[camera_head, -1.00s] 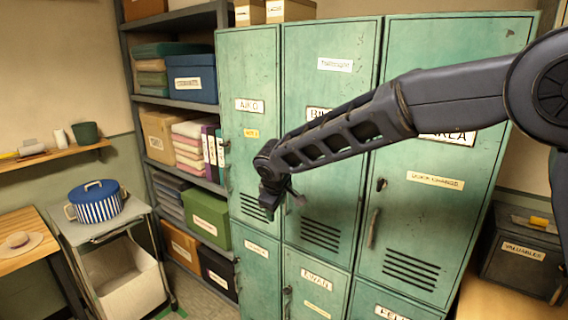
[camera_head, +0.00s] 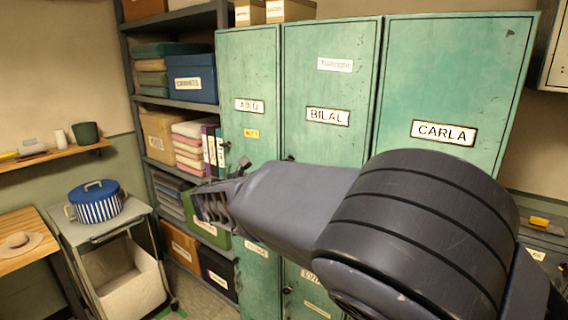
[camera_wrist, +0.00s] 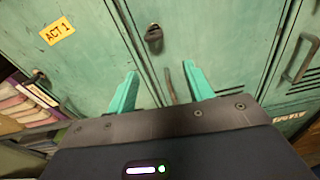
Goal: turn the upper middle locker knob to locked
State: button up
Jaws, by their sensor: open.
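The upper middle locker, labelled BILAL (camera_head: 328,116), is a green metal door in the head view. Its dark knob (camera_wrist: 153,36) shows near the top middle of the wrist view, with a door handle (camera_wrist: 170,85) below it. I cannot tell which setting the knob points to. My gripper (camera_wrist: 161,88) is open, its two teal fingertips spread apart with nothing between them. The knob lies beyond the fingertips and above the gap, not touched.
The AIKO locker (camera_head: 249,80) is on the left and the CARLA locker (camera_head: 450,75) on the right. A yellow ACT 1 label (camera_wrist: 57,30) and another dark knob (camera_wrist: 38,74) are at left in the wrist view. A shelf with boxes (camera_head: 192,78) stands left of the lockers.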

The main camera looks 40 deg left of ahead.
aim_at(284, 161)
jog(key=shift+n+t, duration=0.4)
jog(key=shift+t, duration=0.1)
jog(key=w, duration=0.3)
jog(key=w+r, duration=0.1)
jog(key=w, duration=0.2)
jog(key=w+r, duration=0.1)
jog(key=w, duration=0.2)
jog(key=shift+w+a, duration=0.15)
jog(key=shift+w, duration=0.1)
jog(key=c, duration=1)
